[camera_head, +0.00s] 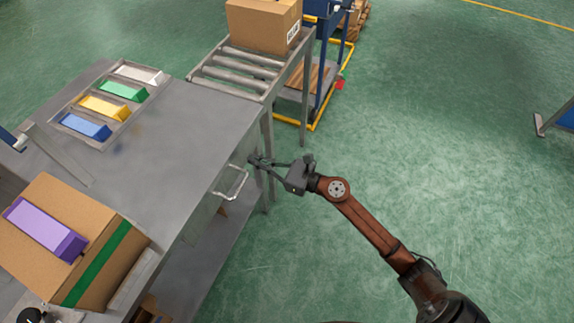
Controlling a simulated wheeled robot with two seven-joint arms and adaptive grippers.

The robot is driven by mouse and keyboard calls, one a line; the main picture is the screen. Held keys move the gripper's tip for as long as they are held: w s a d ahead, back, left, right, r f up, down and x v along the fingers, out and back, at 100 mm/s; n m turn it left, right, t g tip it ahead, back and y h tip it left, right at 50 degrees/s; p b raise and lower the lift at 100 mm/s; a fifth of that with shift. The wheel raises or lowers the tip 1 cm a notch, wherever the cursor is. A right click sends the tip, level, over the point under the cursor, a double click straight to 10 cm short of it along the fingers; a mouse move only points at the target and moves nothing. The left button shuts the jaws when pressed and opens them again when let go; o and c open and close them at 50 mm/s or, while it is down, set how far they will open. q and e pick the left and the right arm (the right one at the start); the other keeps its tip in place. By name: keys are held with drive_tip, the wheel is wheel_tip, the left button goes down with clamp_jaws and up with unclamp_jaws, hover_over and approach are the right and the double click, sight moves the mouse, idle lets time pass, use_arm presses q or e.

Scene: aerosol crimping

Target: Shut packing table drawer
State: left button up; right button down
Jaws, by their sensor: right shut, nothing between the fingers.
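The grey metal packing table (190,128) fills the left of the head view. Its drawer (222,189) is under the right edge of the top, with a pale bar handle (237,184) on the front. The drawer front looks close to the table side; I cannot tell whether a small gap remains. My right gripper (256,160) is shut and empty, its fingertips at the table side near the far end of the drawer, just beyond the handle. I cannot tell whether they touch the drawer.
A cardboard box (75,240) with a purple pack (45,230) stands on the near table. A tray of coloured packs (107,104) lies farther back. A roller conveyor (245,70) with another carton (262,25) adjoins the far end.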

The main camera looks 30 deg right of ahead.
use_arm(q)
drive_tip(key=shift+g+y, duration=0.3)
drive_tip(key=shift+g, duration=0.4)
drive_tip(key=shift+s+a+r+p, duration=0.45)
drive_tip(key=shift+s+r, duration=0.35)
drive_tip(key=shift+s+a+r+p, duration=0.4)
drive_tip(key=shift+s+r, duration=0.35)
use_arm(e)
drive_tip(key=v, duration=1.1)
drive_tip(key=shift+s+d, duration=0.25)
drive_tip(key=shift+s, duration=0.1)
